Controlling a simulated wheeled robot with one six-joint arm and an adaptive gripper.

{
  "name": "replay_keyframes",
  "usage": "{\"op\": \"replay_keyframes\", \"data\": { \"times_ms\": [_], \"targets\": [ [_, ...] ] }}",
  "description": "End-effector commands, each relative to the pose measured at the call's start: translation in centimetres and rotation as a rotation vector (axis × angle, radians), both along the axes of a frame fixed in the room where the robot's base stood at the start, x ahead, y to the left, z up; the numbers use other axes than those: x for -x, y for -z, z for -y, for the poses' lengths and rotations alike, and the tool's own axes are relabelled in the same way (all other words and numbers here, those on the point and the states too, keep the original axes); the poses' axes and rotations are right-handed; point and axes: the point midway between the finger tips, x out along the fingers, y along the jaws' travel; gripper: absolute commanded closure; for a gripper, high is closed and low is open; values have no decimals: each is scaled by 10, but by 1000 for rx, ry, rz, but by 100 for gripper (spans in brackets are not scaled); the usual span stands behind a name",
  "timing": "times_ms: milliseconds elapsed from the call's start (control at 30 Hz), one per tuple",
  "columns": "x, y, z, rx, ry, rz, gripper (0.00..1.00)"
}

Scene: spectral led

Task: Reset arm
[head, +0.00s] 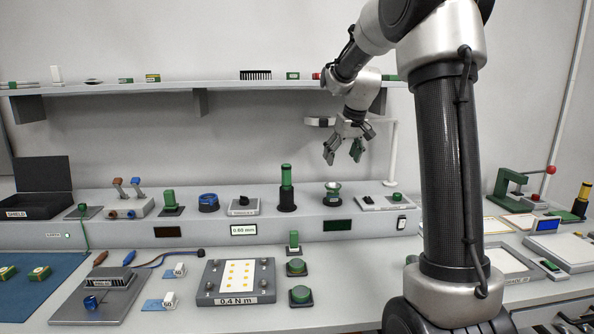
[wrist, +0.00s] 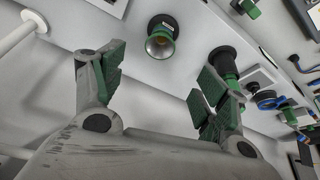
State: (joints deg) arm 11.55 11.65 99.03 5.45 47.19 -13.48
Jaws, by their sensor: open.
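My gripper (head: 344,153) hangs in the air above the back ledge of the workbench, below the wall shelf and left of my upright arm link. Its two fingers with green pads are spread apart, with nothing between them. The wrist view also shows my gripper (wrist: 160,85) open, with a small green and black cup-like fixture (wrist: 160,42) in view beyond the fingertips. A tall green cylinder on a black base (head: 286,187) stands on the ledge, left of and below the gripper. In the wrist view, the right finger partly overlaps a similar dark cylinder (wrist: 223,62).
The wall shelf (head: 220,87) runs close behind the arm. A white post (head: 393,155) stands right of the gripper. The ledge holds several small fixtures, including a blue round one (head: 209,202).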

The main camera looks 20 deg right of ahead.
Motion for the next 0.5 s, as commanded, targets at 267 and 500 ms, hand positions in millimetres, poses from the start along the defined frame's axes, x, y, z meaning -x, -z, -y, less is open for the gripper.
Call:
{"op": "replay_keyframes", "data": {
  "times_ms": [267, 500],
  "targets": [
    [19, 20, -2, -28, 52, -66, 26],
    [130, 38, -30, -48, 103, -204, 26]
  ]
}}
